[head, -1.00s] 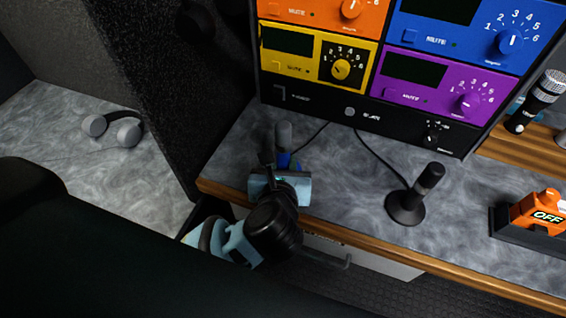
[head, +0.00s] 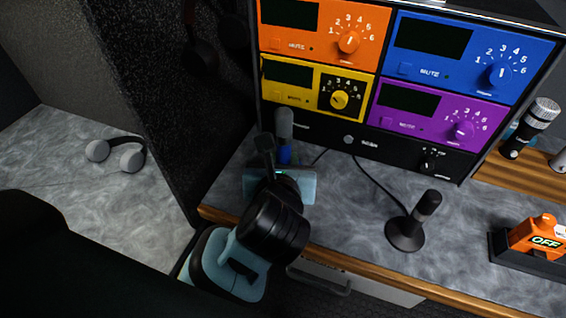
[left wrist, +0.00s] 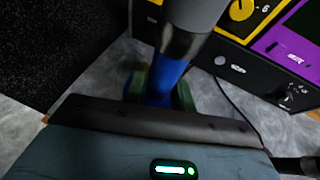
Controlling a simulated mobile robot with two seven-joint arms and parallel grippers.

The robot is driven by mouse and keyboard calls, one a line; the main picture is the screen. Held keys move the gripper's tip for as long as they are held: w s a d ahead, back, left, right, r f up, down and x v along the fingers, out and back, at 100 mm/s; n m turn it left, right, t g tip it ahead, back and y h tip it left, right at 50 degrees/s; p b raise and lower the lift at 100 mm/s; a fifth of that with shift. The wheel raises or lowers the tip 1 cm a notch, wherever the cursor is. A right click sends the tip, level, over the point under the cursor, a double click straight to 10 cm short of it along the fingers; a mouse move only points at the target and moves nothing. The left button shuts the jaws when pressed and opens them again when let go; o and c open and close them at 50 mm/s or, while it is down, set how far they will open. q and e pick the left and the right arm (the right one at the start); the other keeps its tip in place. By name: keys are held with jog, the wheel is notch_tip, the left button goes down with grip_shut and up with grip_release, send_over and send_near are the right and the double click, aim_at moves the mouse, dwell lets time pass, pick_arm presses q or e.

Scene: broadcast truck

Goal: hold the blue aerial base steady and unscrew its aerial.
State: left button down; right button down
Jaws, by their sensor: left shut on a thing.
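The blue aerial base (head: 284,155) is near the left end of the bench, below the rack, with its grey aerial (head: 284,123) standing upright on top. My left gripper (head: 283,163) is shut on the blue base. In the left wrist view the blue base (left wrist: 165,82) sits between the two finger pads, and the thick grey aerial (left wrist: 188,25) rises out of the top of the picture. The gripper hides the foot of the base, so I cannot tell whether it touches the bench. My right gripper is not in view.
The rack of coloured units (head: 400,70) stands behind. A black stand microphone (head: 410,228) is to the right, with an orange OFF box (head: 537,238) beyond it. Headphones (head: 117,153) lie on the left surface, past a dark partition (head: 165,100). Bench between gripper and microphone is clear.

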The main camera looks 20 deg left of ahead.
pick_arm(q)
jog(key=c, duration=1.7)
grip_release()
jog(key=shift+r, duration=0.1)
grip_shut()
